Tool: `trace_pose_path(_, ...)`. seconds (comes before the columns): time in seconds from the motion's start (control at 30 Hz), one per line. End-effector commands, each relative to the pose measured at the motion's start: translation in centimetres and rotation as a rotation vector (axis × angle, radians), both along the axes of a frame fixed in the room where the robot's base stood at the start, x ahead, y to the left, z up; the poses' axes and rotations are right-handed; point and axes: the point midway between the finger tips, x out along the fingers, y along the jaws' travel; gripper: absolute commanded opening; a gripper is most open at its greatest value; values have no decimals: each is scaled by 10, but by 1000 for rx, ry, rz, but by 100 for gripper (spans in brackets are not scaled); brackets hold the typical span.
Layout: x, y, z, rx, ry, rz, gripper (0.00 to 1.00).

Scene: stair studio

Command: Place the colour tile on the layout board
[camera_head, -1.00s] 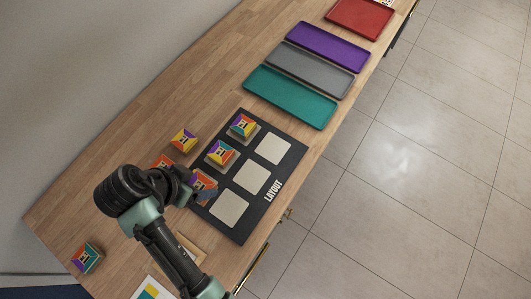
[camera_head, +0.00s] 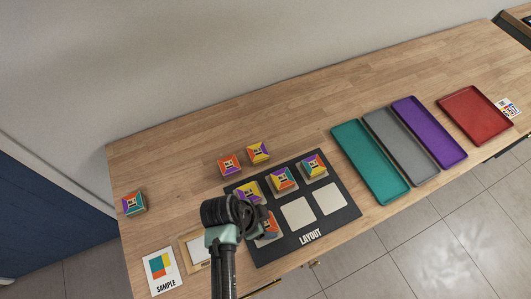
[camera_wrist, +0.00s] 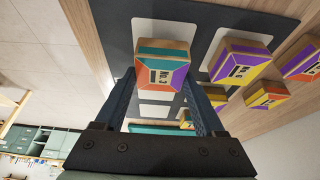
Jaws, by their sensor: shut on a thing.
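The black layout board (camera_head: 350,209) lies on the wooden table with pale square cells. In the head view my gripper (camera_head: 262,218) is low over its near-left cell, partly hidden by my wrist. It is shut on a colour tile (camera_head: 269,228) with orange, purple and teal faces. In the wrist view the held tile (camera_wrist: 162,66) sits between my fingertips, over a pale cell (camera_wrist: 160,31); whether it touches the cell is unclear. Colour tiles stand along the far row: left (camera_head: 248,190), middle (camera_head: 282,178) and right (camera_head: 313,165). Two near-row cells, middle (camera_head: 298,212) and right (camera_head: 330,198), are bare.
Loose tiles stand behind the board (camera_head: 230,165) (camera_head: 258,153) and at the far left (camera_head: 133,203). A sample card (camera_head: 161,270) and a framed card (camera_head: 196,250) lie left of the board. Teal (camera_head: 369,163), grey, purple and red trays lie to the right.

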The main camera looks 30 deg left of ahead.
Motion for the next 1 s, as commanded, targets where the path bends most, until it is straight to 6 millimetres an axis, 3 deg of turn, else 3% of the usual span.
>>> trace_pose_path(0.13, 0, 1, -16, 0, -1, 2, 15)
trace_pose_path(0.53, 1, 0, -22, 1, -2, 1, 15)
trace_pose_path(0.57, 0, 0, -21, 1, -2, 1, 75)
trace_pose_path(0.6, 0, 0, -21, 1, -2, 1, 82)
trace_pose_path(0.7, 0, 1, -21, 1, -2, 1, 100)
trace_pose_path(1.0, 0, 1, -17, 1, -2, 1, 100)
